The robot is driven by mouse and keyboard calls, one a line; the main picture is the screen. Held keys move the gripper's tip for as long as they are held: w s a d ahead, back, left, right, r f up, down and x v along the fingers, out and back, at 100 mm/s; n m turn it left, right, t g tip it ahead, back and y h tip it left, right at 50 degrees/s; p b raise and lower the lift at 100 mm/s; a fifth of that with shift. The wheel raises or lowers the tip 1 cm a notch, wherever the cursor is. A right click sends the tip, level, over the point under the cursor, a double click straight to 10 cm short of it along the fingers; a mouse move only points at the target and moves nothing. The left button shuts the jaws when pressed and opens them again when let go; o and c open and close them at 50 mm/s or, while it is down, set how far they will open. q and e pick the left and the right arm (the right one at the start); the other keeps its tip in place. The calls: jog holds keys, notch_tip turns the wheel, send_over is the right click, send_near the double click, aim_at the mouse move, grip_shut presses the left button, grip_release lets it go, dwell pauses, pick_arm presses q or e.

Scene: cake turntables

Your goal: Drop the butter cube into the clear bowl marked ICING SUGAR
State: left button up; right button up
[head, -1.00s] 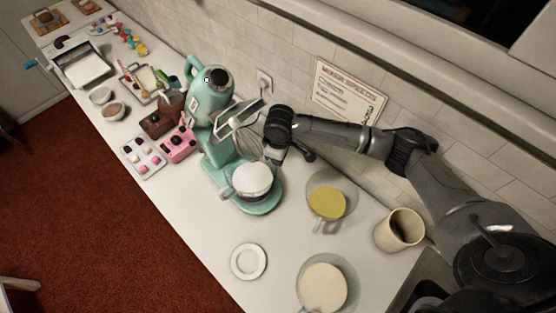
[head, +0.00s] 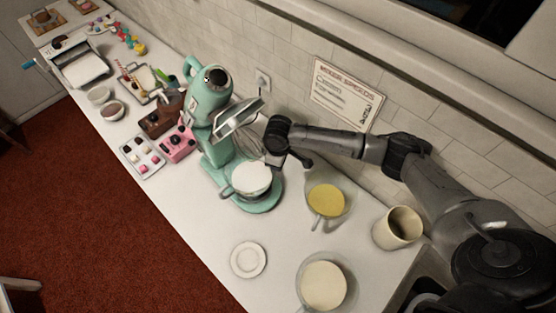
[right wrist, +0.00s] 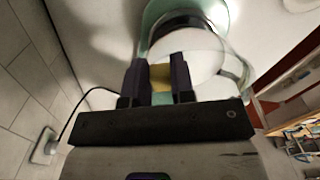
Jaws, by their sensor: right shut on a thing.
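The butter cube (right wrist: 160,77) is a small yellow block between the dark fingers of my right gripper (right wrist: 158,72) in the right wrist view. The gripper is shut on it. In the head view my right arm's wrist end is beside the mixer's bowl (head: 250,180), which holds white contents; the fingers and cube are hard to make out there. The white-filled bowl (right wrist: 192,55) also shows beyond the fingers in the right wrist view. Two clear bowls stand on the counter, one with yellow contents (head: 326,200) and one with cream contents (head: 323,286). I cannot read any bowl markings. My left gripper is out of view.
The teal stand mixer (head: 208,100) has its head raised close to my right wrist. A beige crock (head: 398,228) stands at right and a white plate (head: 248,259) lies at the front. Pink (head: 178,144) and brown boxes stand left of the mixer. The tiled wall is behind.

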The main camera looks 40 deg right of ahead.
jog(key=o, duration=0.9)
jog(key=shift+r, duration=0.1)
jog(key=shift+r, duration=0.25)
notch_tip(320, 180, up, 13)
jog(key=b, duration=0.1)
jog(key=shift+f, duration=0.2)
jog(key=shift+s, duration=0.1)
